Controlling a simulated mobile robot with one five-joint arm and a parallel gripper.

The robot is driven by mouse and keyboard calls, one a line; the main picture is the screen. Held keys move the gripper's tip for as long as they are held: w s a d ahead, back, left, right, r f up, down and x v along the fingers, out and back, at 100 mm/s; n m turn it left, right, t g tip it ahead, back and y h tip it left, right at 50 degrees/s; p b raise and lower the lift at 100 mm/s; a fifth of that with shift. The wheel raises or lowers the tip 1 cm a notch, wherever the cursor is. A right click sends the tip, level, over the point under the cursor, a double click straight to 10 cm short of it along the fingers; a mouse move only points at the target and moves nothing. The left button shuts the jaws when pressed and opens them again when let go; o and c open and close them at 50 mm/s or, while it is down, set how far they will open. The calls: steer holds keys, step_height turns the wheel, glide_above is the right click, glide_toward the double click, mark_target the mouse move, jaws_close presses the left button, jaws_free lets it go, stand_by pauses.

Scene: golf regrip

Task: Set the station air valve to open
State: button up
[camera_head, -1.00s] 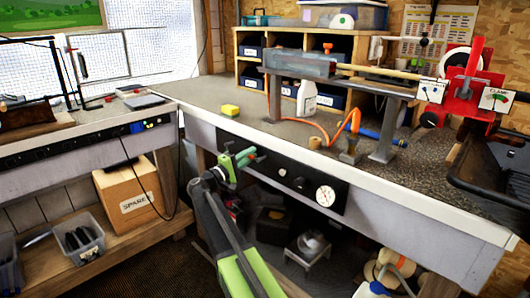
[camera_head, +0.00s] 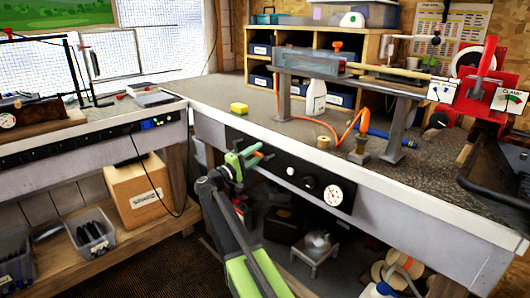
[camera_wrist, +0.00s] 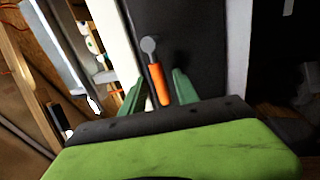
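The air valve lever (camera_wrist: 158,84) has an orange handle and a round grey pivot at its upper end, against a dark panel in the wrist view. The handle hangs down, slightly tilted. My gripper (camera_wrist: 157,88) has its two green fingers apart, with the handle showing between them. I cannot tell whether either finger touches it. In the head view my gripper (camera_head: 254,156) is at the left part of the black panel (camera_head: 308,166) on the bench front and hides most of the lever. The panel also carries knobs and a white gauge (camera_head: 333,196).
The bench's pale front edge (camera_head: 400,190) runs above the panel. A box (camera_head: 140,190) stands on the lower shelf at left. A small stool (camera_head: 316,247) is below the panel.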

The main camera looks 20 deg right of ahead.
steer(key=b+v, duration=0.3)
steer(key=v, duration=1.4)
steer(key=shift+a, duration=0.2)
steer(key=shift+s, duration=0.15)
